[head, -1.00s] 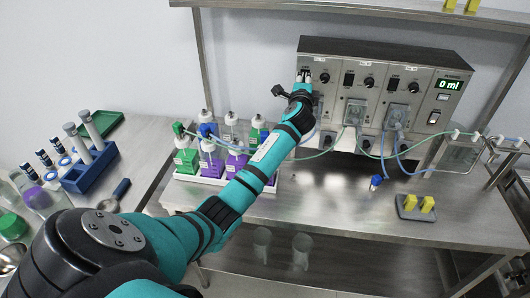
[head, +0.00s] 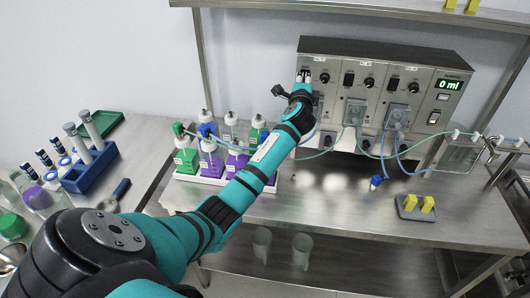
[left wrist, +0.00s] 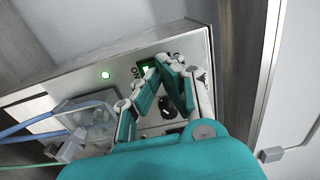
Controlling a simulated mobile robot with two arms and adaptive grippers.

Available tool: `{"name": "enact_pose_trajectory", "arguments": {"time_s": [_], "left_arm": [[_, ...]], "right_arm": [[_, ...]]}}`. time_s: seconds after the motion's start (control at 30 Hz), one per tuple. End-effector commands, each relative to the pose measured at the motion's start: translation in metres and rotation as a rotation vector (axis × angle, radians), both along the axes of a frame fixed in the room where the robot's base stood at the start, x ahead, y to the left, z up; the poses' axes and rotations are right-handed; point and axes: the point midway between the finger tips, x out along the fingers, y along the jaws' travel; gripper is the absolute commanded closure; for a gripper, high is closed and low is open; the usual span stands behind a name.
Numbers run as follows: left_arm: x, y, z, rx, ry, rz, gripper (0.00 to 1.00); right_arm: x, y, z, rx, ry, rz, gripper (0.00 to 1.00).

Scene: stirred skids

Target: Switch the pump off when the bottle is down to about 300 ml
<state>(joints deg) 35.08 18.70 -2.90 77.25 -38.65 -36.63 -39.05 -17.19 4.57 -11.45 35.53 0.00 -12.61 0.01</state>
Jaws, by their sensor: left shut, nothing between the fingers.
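My left gripper (head: 304,82) is shut and empty at the leftmost pump section. Bottles with green liquid (head: 187,160) and purple liquid (head: 237,165) stand upright in a white tray (head: 200,181). Their level marks are too small to read. My right gripper is out of view.
Green and blue tubes (head: 399,155) run from the pump heads to the right. A grey holder with yellow pieces (head: 412,212) lies on the bench at right. A blue tube rack (head: 90,170) stands on the left table. The bench front is mostly clear.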

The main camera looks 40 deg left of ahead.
Motion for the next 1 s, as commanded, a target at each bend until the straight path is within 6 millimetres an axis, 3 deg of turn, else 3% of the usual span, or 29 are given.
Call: {"name": "enact_pose_trajectory", "arguments": {"time_s": [1.0], "left_arm": [[0.012,0.007,0.001,0.001,-0.001,-0.001,1.00]], "right_arm": [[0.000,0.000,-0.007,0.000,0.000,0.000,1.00]]}}
